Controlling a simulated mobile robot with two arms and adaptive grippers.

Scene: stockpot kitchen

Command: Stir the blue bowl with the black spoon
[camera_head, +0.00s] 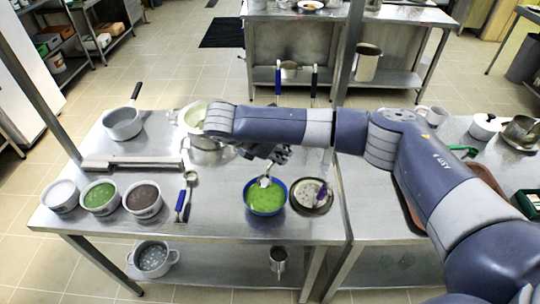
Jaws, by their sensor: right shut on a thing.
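The blue bowl (249,199) stands on the steel table (225,225) and holds a green soup-like filling. My right gripper (271,164) is just above the bowl's far rim, its arm reaching across from the right. It is shut on a spoon (265,182) whose silvery head is at the green filling inside the bowl. The spoon's handle is mostly hidden by my gripper, so its black colour cannot be made out. My left gripper is not in view.
Blue-handled tools (184,205) lie left, and small bowls (101,198) stand further left. A saucepan (122,124) and pale pots are behind. The table's front centre is clear.

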